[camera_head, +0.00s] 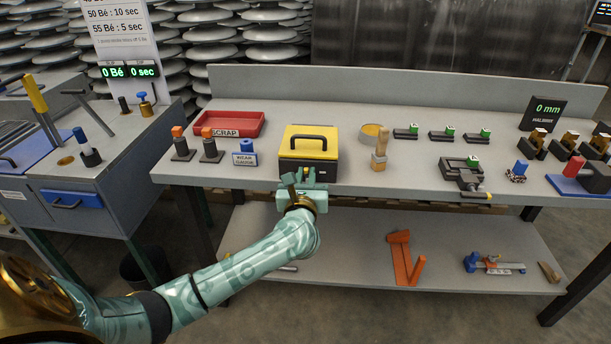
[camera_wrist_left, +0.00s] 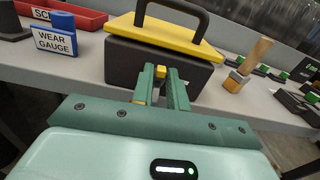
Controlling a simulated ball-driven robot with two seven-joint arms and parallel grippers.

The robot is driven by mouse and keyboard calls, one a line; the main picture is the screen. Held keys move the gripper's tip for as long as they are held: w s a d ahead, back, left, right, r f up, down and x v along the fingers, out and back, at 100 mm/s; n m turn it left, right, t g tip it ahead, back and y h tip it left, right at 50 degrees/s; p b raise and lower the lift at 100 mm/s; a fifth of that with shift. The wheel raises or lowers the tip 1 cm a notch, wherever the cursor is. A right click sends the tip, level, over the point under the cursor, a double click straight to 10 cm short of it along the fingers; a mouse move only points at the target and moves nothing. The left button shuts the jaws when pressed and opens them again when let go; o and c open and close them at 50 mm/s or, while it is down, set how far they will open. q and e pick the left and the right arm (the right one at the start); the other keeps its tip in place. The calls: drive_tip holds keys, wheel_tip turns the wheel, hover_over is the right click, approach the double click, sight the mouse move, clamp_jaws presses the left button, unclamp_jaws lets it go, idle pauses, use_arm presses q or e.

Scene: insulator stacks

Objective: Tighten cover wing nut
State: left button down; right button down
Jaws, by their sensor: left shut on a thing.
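A dark box with a yellow cover (camera_head: 310,142) and a black handle stands near the front edge of the bench. It also shows in the left wrist view, with its yellow cover (camera_wrist_left: 165,38) on top. My left gripper (camera_head: 305,176) is at the front face of the box. In the left wrist view its two green fingers (camera_wrist_left: 161,88) are close together around a small yellow wing nut (camera_wrist_left: 161,71) on that face. The fingers hide most of the nut. My right gripper is in neither view.
A red scrap tray (camera_head: 230,124) and a blue wear gauge (camera_head: 245,152) stand left of the box. A wooden-handled brush (camera_head: 380,150) stands to the right, with several green-topped fixtures beyond it. A lower shelf (camera_head: 350,245) holds an orange tool (camera_head: 403,258).

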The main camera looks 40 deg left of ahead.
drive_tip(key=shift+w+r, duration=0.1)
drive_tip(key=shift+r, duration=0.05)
use_arm(q)
drive_tip(key=shift+w+d+f+m+p, duration=0.1)
drive_tip(key=shift+d+f+m+p, duration=0.15)
drive_tip(key=shift+m+p, duration=1.85)
drive_tip(key=shift+w+d+f+m+p, duration=0.15)
drive_tip(key=shift+m+p, duration=1)
drive_tip(key=shift+m, duration=1.9)
drive_tip(key=shift+d+f+m+p, duration=0.25)
drive_tip(key=shift+m+p, duration=1.4)
drive_tip(key=shift+m, duration=0.9)
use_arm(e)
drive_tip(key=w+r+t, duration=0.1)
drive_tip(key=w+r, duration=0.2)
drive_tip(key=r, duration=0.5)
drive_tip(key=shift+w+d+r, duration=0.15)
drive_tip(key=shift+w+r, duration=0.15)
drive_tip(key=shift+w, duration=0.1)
use_arm(q)
drive_tip(key=shift+f, duration=0.1)
drive_tip(key=shift+a, duration=0.1)
drive_tip(key=c, duration=1.5)
unclamp_jaws()
